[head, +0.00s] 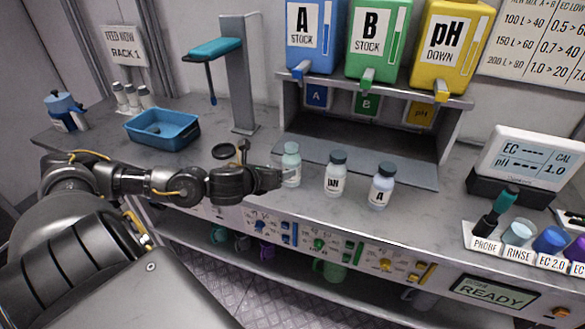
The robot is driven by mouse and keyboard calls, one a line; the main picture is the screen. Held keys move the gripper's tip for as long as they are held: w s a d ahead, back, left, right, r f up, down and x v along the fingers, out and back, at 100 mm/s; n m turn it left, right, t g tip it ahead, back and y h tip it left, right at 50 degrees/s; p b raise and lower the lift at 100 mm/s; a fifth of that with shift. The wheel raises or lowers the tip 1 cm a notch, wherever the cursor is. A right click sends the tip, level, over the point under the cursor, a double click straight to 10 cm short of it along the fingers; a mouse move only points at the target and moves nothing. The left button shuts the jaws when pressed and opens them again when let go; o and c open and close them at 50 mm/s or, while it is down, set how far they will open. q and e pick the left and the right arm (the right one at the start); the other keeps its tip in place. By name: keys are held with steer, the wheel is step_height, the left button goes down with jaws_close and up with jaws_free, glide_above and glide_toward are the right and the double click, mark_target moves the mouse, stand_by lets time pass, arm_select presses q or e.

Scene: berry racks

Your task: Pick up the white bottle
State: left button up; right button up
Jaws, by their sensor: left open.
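Three small bottles stand upright on the grey counter (236,160). The middle bottle (337,173) is white with a dark cap and a "pH" label. The right bottle (382,186) is pale bluish white with a dark cap and an "A" label. The left bottle (291,166) is pale mint with a grey-green cap; no label shows on it. My left gripper (276,178) is open, low at the counter's front, just left of the mint bottle. Its fingertips are close to that bottle; whether they touch it I cannot tell. The white pH bottle is farther right, apart from the gripper. My right gripper is out of view.
A stand holds blue (313,45), green (376,45) and yellow (445,50) stock containers behind the bottles. A blue tray (162,130) and a teal-topped post (240,90) are at left. A meter (525,165) and several labelled cups are at right.

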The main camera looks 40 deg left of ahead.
mark_target(287, 152)
arm_select(q)
steer(key=w+a+m, duration=0.1)
steer(key=w, duration=0.1)
steer(key=w+r+m+p, duration=0.1)
steer(key=w, duration=0.1)
steer(key=w+a, duration=0.1)
steer(key=w, duration=0.1)
steer(key=shift+a+r+m+t+p, duration=0.2)
steer(key=shift+a+m+t+p, duration=0.1)
steer(key=shift+m+p, duration=0.1)
steer(key=shift+w+f, duration=0.15)
steer(key=shift+w, duration=0.05)
steer(key=shift+w+p, duration=0.45)
steer(key=shift+p, duration=0.05)
steer(key=p+x, duration=0.1)
steer(key=x, duration=0.2)
steer(key=shift+w+d, duration=0.1)
steer(key=shift+w, duration=0.25)
steer(key=shift+w+f+p, duration=0.25)
steer(key=shift+w+p, duration=0.05)
steer(key=shift+s, duration=0.1)
jaws_close()
